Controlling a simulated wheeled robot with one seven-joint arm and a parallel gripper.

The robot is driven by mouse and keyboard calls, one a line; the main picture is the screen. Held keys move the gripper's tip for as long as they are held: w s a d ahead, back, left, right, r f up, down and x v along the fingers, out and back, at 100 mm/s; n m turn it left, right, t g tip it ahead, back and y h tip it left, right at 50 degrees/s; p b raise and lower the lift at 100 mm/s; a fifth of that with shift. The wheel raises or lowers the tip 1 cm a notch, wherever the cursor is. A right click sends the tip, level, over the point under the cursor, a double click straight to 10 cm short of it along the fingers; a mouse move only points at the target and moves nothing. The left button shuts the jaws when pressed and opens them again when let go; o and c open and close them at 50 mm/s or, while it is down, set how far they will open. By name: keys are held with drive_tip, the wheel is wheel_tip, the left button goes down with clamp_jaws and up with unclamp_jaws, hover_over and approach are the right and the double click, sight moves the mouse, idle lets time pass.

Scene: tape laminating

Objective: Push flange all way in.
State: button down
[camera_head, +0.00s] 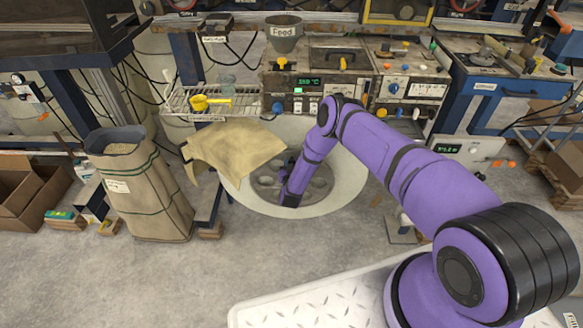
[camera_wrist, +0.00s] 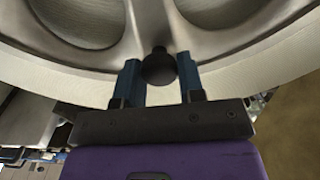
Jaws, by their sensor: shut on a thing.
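The flange (camera_head: 350,186) is a large round disc with a pale rim and a grey spoked centre with oval openings, below the machine bench in the head view. In the wrist view the flange (camera_wrist: 222,42) fills the upper part. A black round knob (camera_wrist: 158,68) stands out from it at a spoke. My gripper (camera_wrist: 158,76) has its two blue fingers on either side of the knob and is shut on it. In the head view my forearm hides the fingers and the knob. How far in the flange sits cannot be told.
A tan cloth (camera_head: 235,150) hangs beside and over the flange's upper left edge. A wire rack (camera_head: 212,103) with a yellow scoop (camera_head: 200,103) is above it. A tall sack (camera_head: 140,185) stands left.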

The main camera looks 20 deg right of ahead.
drive_tip(key=shift+x, duration=1.1)
drive_tip(key=shift+r, duration=0.1)
drive_tip(key=c, duration=0.8)
unclamp_jaws()
drive_tip(key=shift+w, duration=0.1)
drive_tip(key=shift+o, duration=0.2)
drive_tip(key=v, duration=1.1)
drive_tip(key=shift+w, duration=0.1)
